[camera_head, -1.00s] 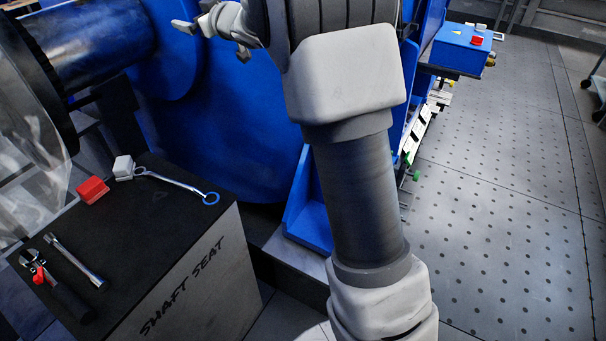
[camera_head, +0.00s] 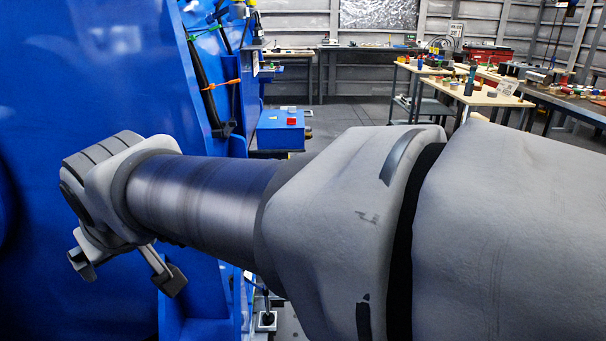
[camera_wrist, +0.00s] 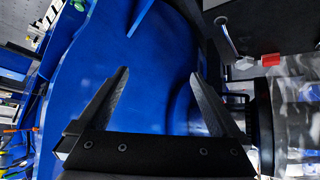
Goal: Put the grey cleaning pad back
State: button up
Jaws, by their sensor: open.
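My gripper (camera_wrist: 160,73) is open, with nothing between its fingers, in front of a large blue machine surface. In the head view my gripper (camera_head: 125,272) hangs at the left, in front of the same blue machine (camera_head: 60,190). A small pale grey block (camera_wrist: 244,63) lies on the dark bench top at the upper right of the wrist view, beside a red block (camera_wrist: 266,60). It may be the cleaning pad; I cannot tell for sure. It is well away from my fingers and out of the head view.
A spanner (camera_wrist: 228,37) lies on the dark bench top (camera_wrist: 285,25). In the head view, a blue box (camera_head: 280,131) with a red top piece stands beyond my arm. Light-topped tables (camera_head: 470,93) with several small parts stand at the back right. My arm blocks much of the head view.

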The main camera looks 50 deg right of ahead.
jog(key=s+a+f+g, duration=0.1)
jog(key=s+f, duration=0.1)
jog(key=s, duration=0.3)
jog(key=s+a+f+g+y, duration=0.1)
jog(key=s+f, duration=0.2)
jog(key=s, duration=0.2)
jog(key=shift+a+g, duration=0.3)
jog(key=shift+s+r, duration=0.1)
notch_tip(320, 180, up, 22)
jog(key=p, duration=2.2)
